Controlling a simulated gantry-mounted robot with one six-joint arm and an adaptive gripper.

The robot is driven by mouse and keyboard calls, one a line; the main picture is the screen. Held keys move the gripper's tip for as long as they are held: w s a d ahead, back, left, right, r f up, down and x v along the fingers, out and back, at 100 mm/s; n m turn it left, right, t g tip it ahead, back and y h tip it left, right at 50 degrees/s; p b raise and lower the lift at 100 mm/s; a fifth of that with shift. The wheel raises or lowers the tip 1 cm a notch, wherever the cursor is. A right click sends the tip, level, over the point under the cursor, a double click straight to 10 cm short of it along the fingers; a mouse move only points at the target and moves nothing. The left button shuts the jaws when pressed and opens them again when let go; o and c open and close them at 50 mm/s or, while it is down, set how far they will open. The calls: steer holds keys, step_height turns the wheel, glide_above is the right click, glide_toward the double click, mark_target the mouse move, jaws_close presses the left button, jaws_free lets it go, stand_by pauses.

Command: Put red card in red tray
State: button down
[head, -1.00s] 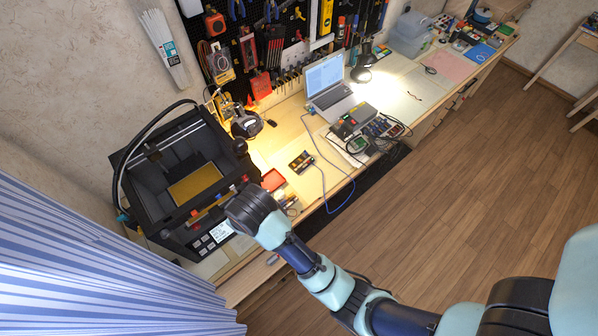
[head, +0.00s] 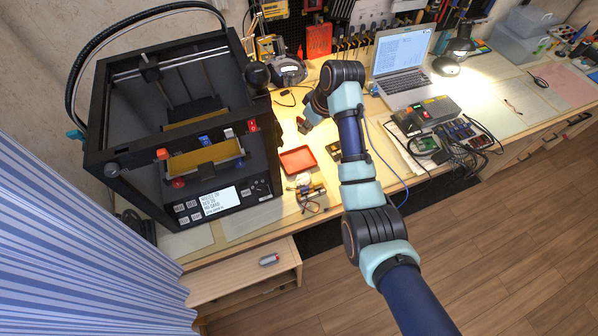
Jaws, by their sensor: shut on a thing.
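The red tray (head: 298,161) lies on the bench, just right of the black printer, and looks empty. My gripper (head: 304,126) is small and dark, partly hidden by my own wrist, and points down above the bench just behind the tray. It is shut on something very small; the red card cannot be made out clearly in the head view. A dark holder (head: 334,150) stands right of the tray, partly covered by my arm.
The black printer (head: 190,130) with coloured knobs stands left of the tray. Small electronics (head: 309,192) lie in front of it. An open laptop (head: 402,65) and several boxes and cables are to the right. A drawer (head: 245,280) is below the bench.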

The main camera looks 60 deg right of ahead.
steer(key=b, duration=0.6)
glide_toward(298, 160)
steer(key=f, duration=0.1)
steer(key=s+a+f, duration=0.1)
steer(key=f, duration=0.1)
steer(key=a+f, duration=0.1)
steer(key=shift+s+a+f, duration=0.1)
steer(key=shift+s+f, duration=0.25)
steer(key=shift+s, duration=0.05)
steer(key=shift+r, duration=0.1)
steer(key=c, duration=1.3)
jaws_free()
steer(key=shift+o, duration=0.2)
